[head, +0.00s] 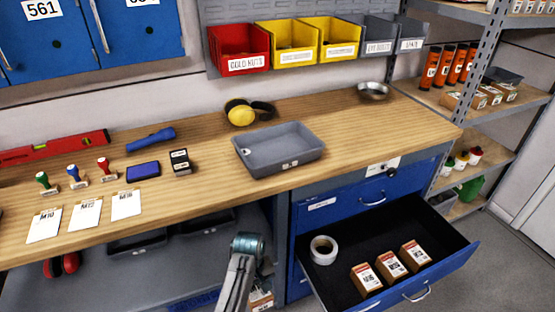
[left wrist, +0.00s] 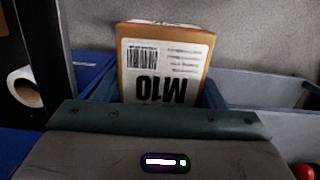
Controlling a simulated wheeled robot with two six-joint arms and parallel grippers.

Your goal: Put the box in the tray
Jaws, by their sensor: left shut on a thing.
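My left gripper (left wrist: 160,92) is shut on a brown cardboard box (left wrist: 165,35) with a white label, a barcode and "M10", upside down in the left wrist view. Its blue fingers are at the box's two sides. In the head view my left arm stands at the bottom middle, in front of the bench and left of the open drawer. A small labelled box (head: 262,298) shows partly beside it; I cannot tell surely whether it is the held one. The grey tray (head: 258,168) lies on the bench top, empty. My right gripper is not in view.
The open blue drawer (head: 452,262) holds a tape roll (head: 323,249) and three labelled boxes (head: 390,264). Bare bench surrounds the tray.

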